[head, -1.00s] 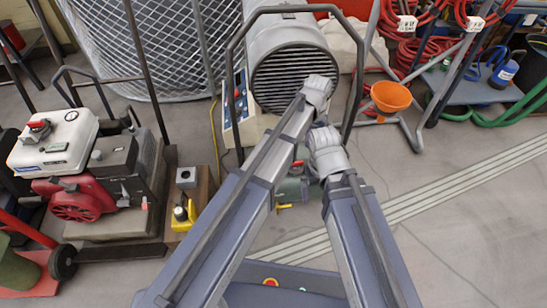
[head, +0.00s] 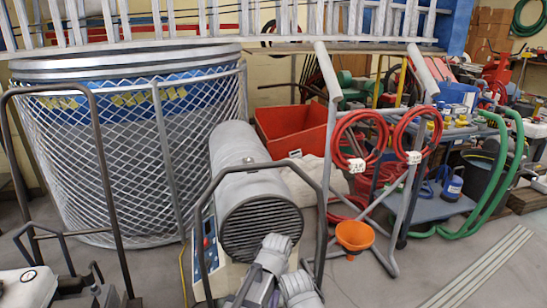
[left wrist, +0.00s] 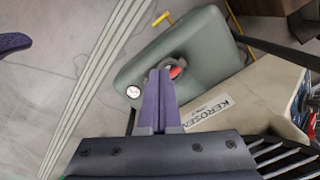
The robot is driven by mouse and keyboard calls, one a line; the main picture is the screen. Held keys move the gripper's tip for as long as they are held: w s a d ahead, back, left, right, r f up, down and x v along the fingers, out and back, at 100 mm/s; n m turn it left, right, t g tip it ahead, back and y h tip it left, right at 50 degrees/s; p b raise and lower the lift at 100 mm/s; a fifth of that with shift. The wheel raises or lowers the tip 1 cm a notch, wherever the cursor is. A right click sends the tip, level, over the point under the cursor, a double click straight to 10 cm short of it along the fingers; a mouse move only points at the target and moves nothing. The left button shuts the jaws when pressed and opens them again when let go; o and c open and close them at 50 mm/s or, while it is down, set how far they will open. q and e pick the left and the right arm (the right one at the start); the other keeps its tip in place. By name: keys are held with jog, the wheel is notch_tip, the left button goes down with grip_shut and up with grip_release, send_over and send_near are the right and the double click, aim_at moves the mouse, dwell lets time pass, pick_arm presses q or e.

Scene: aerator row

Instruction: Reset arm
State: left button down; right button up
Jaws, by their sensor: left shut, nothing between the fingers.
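My left gripper (left wrist: 158,90) shows in the left wrist view with its two dark purple fingers together and nothing between them. It is in front of a grey-green tank (left wrist: 205,50) with a red part near its middle. I cannot tell whether the fingertips touch the tank. Neither gripper's fingers show there.
A grey cylindrical heater (head: 240,180) with a dark tube frame stands close ahead. Its beige panel marked "KEROSE" (left wrist: 215,115) is beside the fingers. A mesh cage (head: 110,150), red bin (head: 290,130), hose rack (head: 330,130) and orange funnel (head: 354,235) stand around.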

pick_arm(q)
jog(key=s+a, duration=0.5)
jog(key=s, duration=0.7)
notch_tip(320, 180, up, 38)
jog(key=p, duration=3.7)
jog(key=shift+d+y+p, duration=0.3)
jog(key=shift+y+p, duration=0.1)
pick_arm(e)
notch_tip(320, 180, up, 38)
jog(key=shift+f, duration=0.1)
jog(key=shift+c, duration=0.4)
